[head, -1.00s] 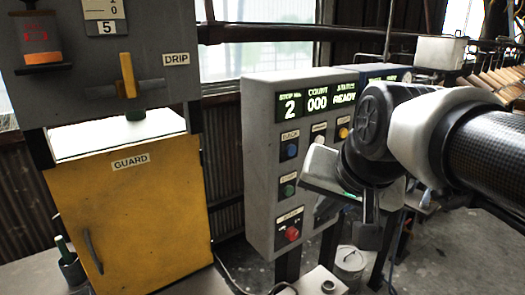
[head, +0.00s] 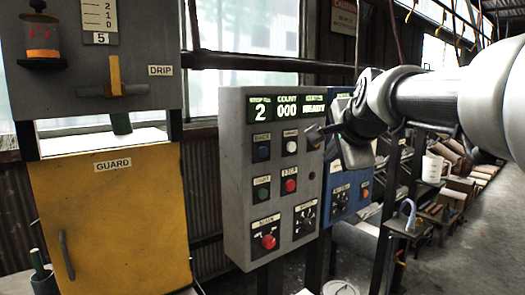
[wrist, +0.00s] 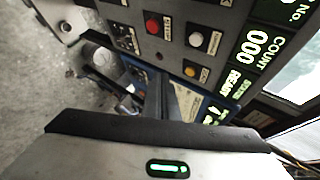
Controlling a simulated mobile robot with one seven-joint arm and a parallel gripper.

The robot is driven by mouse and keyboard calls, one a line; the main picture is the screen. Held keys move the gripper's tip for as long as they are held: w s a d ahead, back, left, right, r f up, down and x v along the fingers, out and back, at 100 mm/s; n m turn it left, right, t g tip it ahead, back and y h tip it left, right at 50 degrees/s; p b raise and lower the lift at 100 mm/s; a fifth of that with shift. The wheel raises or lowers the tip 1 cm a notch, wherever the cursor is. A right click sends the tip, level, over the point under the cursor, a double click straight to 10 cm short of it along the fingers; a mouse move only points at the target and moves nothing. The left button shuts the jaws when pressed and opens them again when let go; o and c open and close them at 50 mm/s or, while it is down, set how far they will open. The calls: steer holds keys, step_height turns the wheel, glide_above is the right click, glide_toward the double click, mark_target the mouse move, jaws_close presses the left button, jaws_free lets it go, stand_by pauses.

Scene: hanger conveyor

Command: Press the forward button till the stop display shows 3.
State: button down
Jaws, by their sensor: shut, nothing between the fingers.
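The grey control box (head: 237,190) stands in the middle of the head view. In the wrist view, the white button (wrist: 195,39) and a yellow button (wrist: 190,71) show side by side. My gripper (head: 318,134) is shut and empty, just right of the white button in the picture. Contact with the panel cannot be told.
The box also has a green button (head: 262,194), a red button (head: 290,186), a large red knob (head: 268,242) and a dial (head: 304,219). A blue box (head: 343,205) stands close on the right. A yellow guard door (head: 110,220) is at left. Count reads 000, status READY.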

mark_target(292, 147)
steer(key=shift+w+a, duration=0.1)
steer(key=w+a+p, duration=0.3)
steer(key=w+a, duration=0.2)
steer(key=w, duration=0.1)
steer(key=shift+w, duration=0.4)
steer(key=shift+w+a, duration=0.1)
stand_by(1.9)
steer(key=shift+w+a, duration=0.15)
steer(key=shift+w, duration=0.1)
